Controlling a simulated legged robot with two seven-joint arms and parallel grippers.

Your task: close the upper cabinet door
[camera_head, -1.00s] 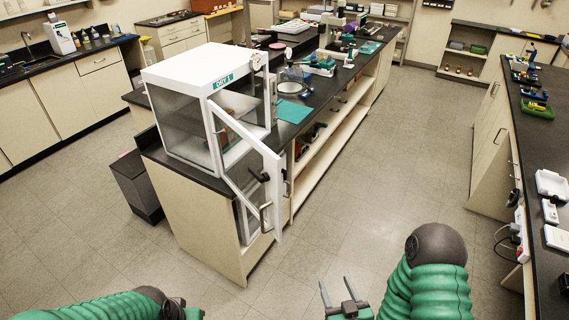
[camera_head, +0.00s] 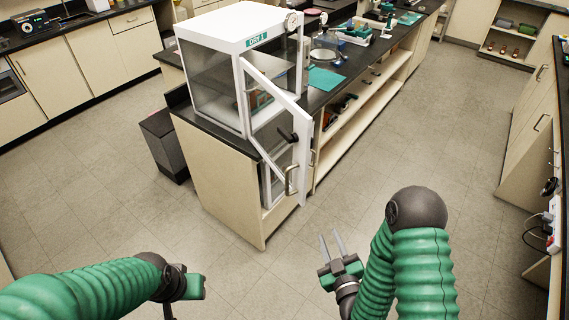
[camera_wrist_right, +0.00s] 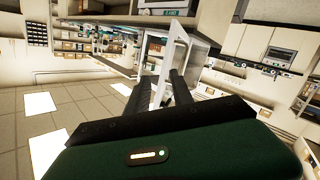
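The white cabinet (camera_head: 218,32) labelled DRY 1 stands on the end of the black-topped bench. Its white-framed glass door (camera_head: 306,130) stands wide open, swung out past the bench edge toward me. A metal pull handle (camera_head: 291,181) is low on the door's free edge, and a dark latch sits above it. My right gripper (camera_head: 331,237) is open and empty, in front of the door and apart from it. In the right wrist view its fingers (camera_wrist_right: 158,82) are spread, with a white frame and handle beyond. My left gripper (camera_head: 186,286) is at lower left; its fingers are mostly hidden.
The bench (camera_head: 222,190) has open shelves on its right side. A dark bin (camera_head: 165,143) stands at its left. Another counter (camera_head: 533,130) runs along the right edge. The floor (camera_head: 400,160) between the benches is clear.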

